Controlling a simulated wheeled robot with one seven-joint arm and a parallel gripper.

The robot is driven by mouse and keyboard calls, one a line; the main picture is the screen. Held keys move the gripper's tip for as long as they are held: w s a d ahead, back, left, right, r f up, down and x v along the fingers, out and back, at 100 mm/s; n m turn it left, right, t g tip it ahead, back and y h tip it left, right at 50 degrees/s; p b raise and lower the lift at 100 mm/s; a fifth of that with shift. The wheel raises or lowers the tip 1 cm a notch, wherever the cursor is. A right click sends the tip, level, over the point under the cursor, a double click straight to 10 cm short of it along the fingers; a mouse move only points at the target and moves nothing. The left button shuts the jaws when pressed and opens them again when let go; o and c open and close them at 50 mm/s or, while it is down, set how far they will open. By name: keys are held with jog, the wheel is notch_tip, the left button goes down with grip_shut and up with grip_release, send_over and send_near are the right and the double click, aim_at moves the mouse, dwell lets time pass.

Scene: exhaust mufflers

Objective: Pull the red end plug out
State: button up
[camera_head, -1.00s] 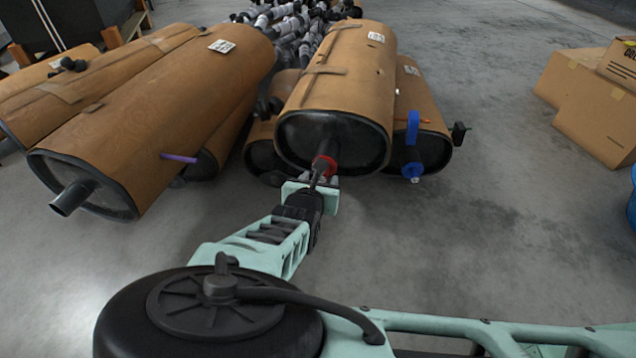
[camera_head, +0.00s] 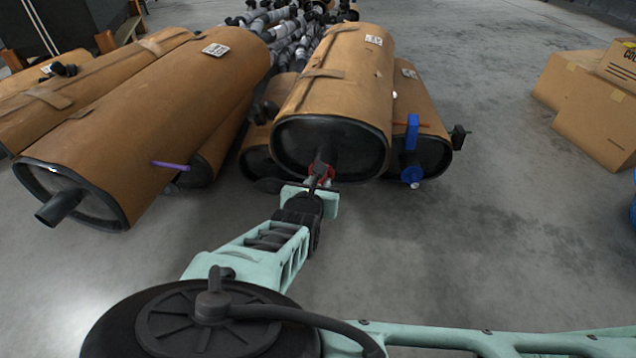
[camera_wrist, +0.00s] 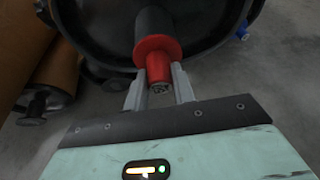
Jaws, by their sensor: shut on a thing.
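The red end plug (camera_wrist: 157,56) sits at the mouth of the dark pipe stub (camera_wrist: 153,20) on the end face of the middle muffler (camera_head: 330,146). In the wrist view its wide flange is against the pipe end and its narrower part points toward me. My gripper (camera_wrist: 159,85) is shut on this narrower part, one finger on each side. In the head view the plug (camera_head: 319,174) is a small red patch, partly hidden behind my gripper (camera_head: 318,184). I cannot tell whether the plug has shifted in the pipe.
Other brown-wrapped mufflers lie close on both sides, the left one with a pipe stub (camera_head: 58,207) jutting out. A blue fitting (camera_head: 411,174) hangs on the right muffler. Cardboard boxes (camera_head: 597,110) stand far right. The floor in front is clear.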

jog(key=s+a+p, duration=0.1)
jog(key=s+p, duration=0.3)
jog(key=s, duration=0.2)
jog(key=shift+s+a+p, duration=0.2)
jog(key=shift+s+p, duration=0.1)
jog(key=shift+s, duration=0.05)
dwell(0.9)
dwell(0.6)
